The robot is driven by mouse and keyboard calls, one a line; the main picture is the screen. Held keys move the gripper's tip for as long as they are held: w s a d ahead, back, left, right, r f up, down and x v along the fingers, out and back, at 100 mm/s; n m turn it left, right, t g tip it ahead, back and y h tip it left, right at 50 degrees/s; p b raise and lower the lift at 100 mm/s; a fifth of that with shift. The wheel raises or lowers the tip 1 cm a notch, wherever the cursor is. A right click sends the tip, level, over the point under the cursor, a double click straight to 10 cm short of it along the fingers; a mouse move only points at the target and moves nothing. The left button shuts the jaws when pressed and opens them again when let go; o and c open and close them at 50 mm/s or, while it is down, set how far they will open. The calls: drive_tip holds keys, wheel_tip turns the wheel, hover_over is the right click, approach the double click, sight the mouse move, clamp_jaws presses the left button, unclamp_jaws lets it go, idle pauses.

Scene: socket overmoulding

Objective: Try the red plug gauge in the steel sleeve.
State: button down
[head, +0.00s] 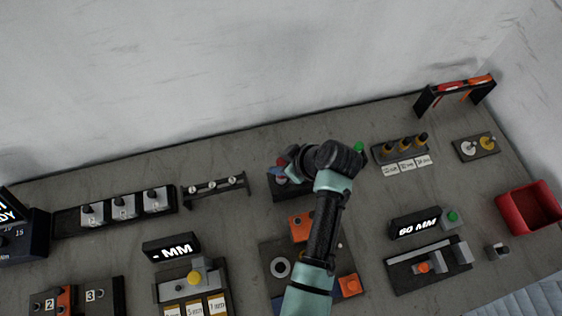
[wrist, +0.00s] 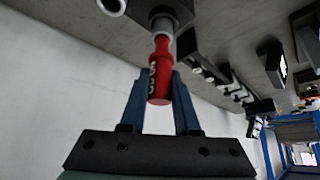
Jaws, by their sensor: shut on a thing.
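My gripper (wrist: 158,82) is shut on the red plug gauge (wrist: 159,82), with one blue finger on each side of its red body. The gauge's grey end points away from the gripper, toward a dark block (wrist: 168,10) with a round light part on it. I cannot tell whether that end is inside the block or only in front of it. A hollow pale steel ring (wrist: 112,5) is cut off at the top of the wrist view; I cannot tell whether it is the steel sleeve. In the head view my wrist hides the fingers, beside a dark block (head: 292,188).
A grey ring (head: 280,267) and orange parts (head: 300,226) lie on a dark plate under my forearm. A low rack (head: 215,187) stands left, a display reading 60 MM (head: 416,227) right. A red bin (head: 530,207) is at far right. The back left table strip is clear.

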drive_tip(key=shift+r, duration=0.1)
idle(0.3)
drive_tip(key=shift+r+p, duration=0.3)
drive_tip(key=shift+p, duration=0.1)
drive_tip(key=shift+r, duration=0.15)
drive_tip(key=shift+r+p, duration=2.15)
drive_tip(key=shift+r, duration=0.25)
